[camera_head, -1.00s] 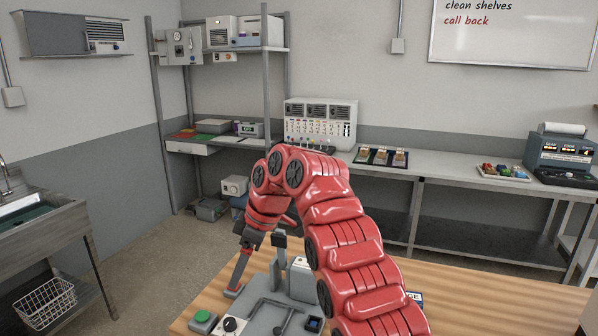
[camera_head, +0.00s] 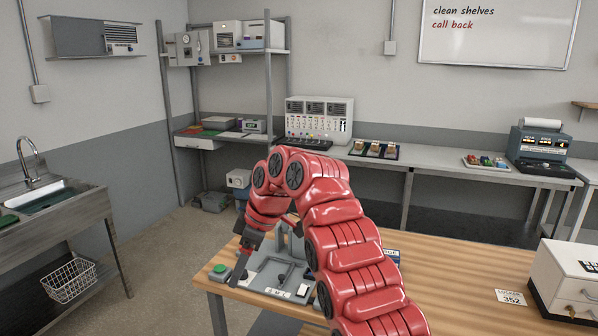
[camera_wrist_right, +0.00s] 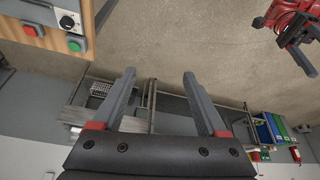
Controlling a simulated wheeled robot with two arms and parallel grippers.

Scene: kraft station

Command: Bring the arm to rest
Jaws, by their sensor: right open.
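My right arm (camera_head: 345,240) is red and reaches up, over and down in the head view. Its gripper (camera_head: 239,279) hangs pointing down in front of the grey device on the wooden table, partly seen. In the right wrist view the two grey fingers of this gripper (camera_wrist_right: 158,75) are spread apart with nothing between them. A red arm with a dark gripper (camera_wrist_right: 297,50), apparently my left one, shows at the top right of the wrist view. Whether its jaws are open is unclear. My left arm does not show in the head view.
The wooden table (camera_head: 450,285) holds a grey device (camera_head: 275,270), a green button box (camera_head: 219,272), a number card (camera_head: 512,297) and a white drawer cabinet (camera_head: 570,285). A sink (camera_head: 50,200) stands left. A long bench (camera_head: 440,165) runs behind. Floor left of the table is clear.

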